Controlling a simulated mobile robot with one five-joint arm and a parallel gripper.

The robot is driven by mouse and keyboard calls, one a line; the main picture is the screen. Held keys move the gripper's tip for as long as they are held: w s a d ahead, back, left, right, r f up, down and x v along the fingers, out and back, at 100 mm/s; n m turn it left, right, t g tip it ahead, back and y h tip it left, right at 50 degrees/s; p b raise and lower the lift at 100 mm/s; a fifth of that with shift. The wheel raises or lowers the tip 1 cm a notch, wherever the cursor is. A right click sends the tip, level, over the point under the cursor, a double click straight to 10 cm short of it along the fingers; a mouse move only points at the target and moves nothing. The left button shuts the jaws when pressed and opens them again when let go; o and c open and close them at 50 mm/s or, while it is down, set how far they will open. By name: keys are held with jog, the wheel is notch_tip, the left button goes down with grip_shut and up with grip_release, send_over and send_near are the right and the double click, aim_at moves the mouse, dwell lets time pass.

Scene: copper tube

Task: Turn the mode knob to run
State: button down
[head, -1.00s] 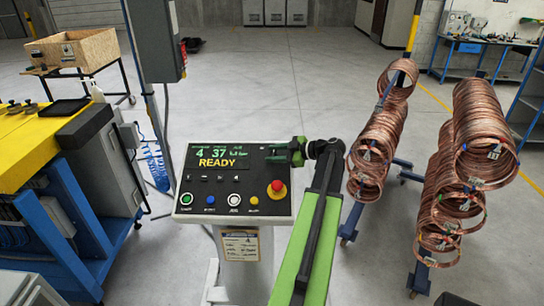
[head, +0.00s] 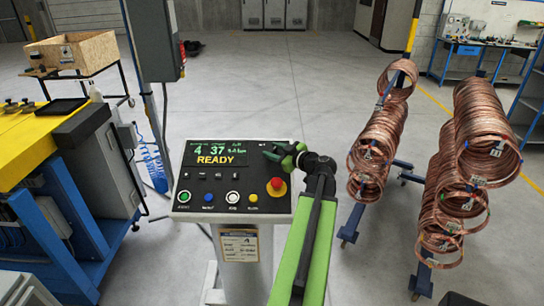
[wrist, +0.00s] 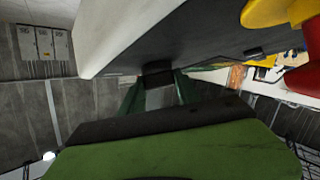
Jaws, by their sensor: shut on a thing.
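The control console (head: 215,175) stands in front of me, with a lit display (head: 215,153) reading "READY" and the numbers 4 and 37. My gripper (head: 272,153) is at the console's upper right, and its green fingers are tilted. In the wrist view, the fingers close on both sides of a small dark mode knob (wrist: 158,72) on the dark panel face. In the head view the gripper mostly hides the knob, so I cannot read its pointer or its position labels.
A red emergency stop on a yellow base (head: 276,187) sits just below my gripper; its yellow part also shows in the wrist view (wrist: 268,12). Several coloured buttons line the panel's lower edge. Copper coils (head: 375,145) hang on racks to the right. A yellow-topped bench (head: 40,128) stands left.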

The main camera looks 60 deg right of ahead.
jog(key=shift+a+f+m+h, duration=0.1)
jog(key=shift+m+h, duration=0.5)
jog(key=shift+h, duration=0.1)
jog(key=c, duration=0.9)
grip_release()
